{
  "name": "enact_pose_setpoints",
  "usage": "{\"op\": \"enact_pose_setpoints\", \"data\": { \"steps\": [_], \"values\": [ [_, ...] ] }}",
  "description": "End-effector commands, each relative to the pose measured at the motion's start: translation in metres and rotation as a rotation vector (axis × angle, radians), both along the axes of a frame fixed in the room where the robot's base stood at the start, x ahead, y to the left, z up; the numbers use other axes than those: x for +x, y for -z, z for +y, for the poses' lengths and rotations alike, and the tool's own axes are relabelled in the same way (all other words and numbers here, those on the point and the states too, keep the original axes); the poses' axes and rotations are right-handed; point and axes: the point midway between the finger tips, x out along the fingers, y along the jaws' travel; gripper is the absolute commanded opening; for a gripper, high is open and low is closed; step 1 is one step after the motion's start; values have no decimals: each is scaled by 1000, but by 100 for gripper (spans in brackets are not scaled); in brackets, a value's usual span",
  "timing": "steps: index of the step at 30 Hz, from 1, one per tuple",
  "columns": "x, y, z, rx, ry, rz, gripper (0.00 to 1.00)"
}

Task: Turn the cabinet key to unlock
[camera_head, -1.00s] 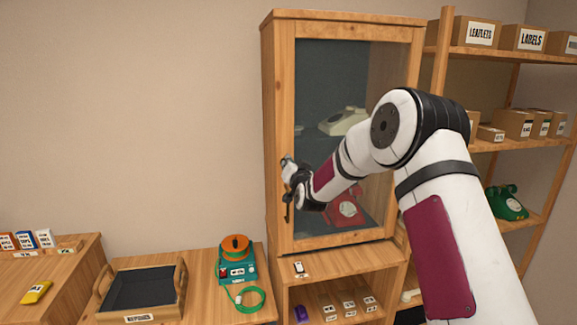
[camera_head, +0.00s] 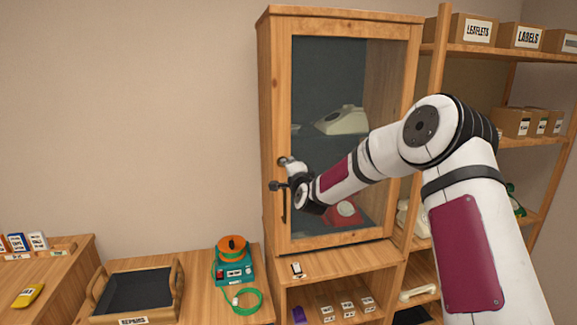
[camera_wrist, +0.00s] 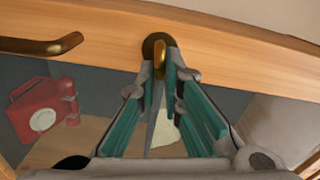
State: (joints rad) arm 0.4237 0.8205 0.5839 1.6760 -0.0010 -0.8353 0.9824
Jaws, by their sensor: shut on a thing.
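The wooden cabinet (camera_head: 274,100) has a glass-fronted door. Its brass key (camera_wrist: 159,55) sits in a dark round lock plate (camera_wrist: 152,44) on the door's wooden frame. The lock plate (camera_head: 283,160) shows on the left side of the door in the head view. My gripper (camera_wrist: 163,72) is shut on the key, its two fingertips on either side of the key's head. In the head view my gripper (camera_head: 289,166) is at the lock, and my wrist partly hides it. The door looks closed.
A dark door handle (camera_head: 284,208) hangs just below the lock; it shows brass in the wrist view (camera_wrist: 48,46). Behind the glass are a red phone (camera_wrist: 42,108) and a cream phone (camera_head: 343,120). A tray (camera_head: 138,290) and a teal device (camera_head: 233,268) stand lower left.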

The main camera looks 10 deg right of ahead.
Motion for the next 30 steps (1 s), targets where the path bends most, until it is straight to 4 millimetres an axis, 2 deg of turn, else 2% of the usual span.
{"op": "enact_pose_setpoints", "data": {
  "steps": [12,28,29,30],
  "values": [
    [0,3,-1,172,1,1,0],
    [0,4,-1,191,1,2,0],
    [0,4,-1,191,1,2,15],
    [0,4,-1,190,1,2,24]
  ]
}}
